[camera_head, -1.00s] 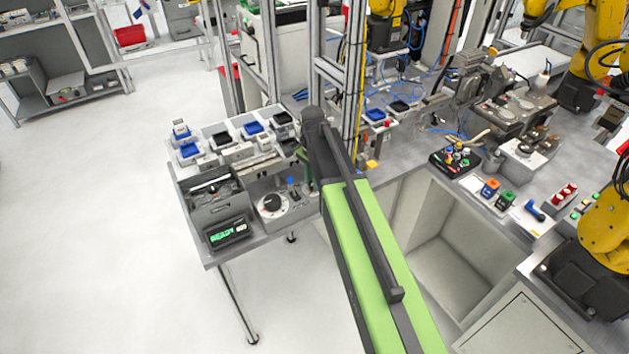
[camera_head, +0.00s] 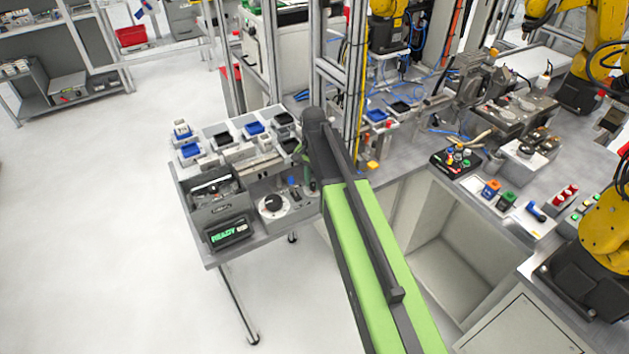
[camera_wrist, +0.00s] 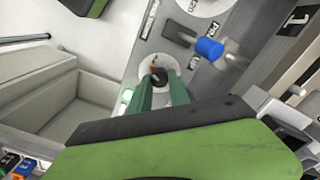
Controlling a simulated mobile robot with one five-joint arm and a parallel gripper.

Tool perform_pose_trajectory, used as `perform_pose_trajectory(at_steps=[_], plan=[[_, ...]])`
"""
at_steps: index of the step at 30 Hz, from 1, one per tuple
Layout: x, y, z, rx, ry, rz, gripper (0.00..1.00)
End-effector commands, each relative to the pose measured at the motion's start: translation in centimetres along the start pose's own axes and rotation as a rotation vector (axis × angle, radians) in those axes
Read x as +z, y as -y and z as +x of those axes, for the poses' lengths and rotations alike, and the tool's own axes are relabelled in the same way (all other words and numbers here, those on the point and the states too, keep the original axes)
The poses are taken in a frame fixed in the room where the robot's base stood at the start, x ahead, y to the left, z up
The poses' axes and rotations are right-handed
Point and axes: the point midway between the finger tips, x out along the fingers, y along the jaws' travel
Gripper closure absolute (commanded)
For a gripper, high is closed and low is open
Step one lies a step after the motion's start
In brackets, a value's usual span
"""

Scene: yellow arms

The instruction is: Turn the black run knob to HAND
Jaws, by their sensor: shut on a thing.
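In the wrist view, the black knob (camera_wrist: 159,78) sits on a round pale plate on the grey panel. A small red mark shows beside it. My gripper (camera_wrist: 158,82) has its two green fingers on either side of the knob, shut on it. The lettering around the knob is too small to read, so I cannot tell which position it points to. In the head view, my green and dark arm hides the knob and most of the gripper.
In the head view, a larger dial (camera_head: 273,204) and a display (camera_head: 229,234) sit left of my arm. Trays (camera_head: 222,137) stand behind.

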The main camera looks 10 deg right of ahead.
Motion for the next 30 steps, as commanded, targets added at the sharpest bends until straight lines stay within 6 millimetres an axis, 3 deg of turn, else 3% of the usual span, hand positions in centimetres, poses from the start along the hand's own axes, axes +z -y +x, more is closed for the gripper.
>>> perform_pose_trajectory(at_steps=[30], plan=[[0.03,0.45,-0.03,-0.002,-0.006,-0.925,1.0]])
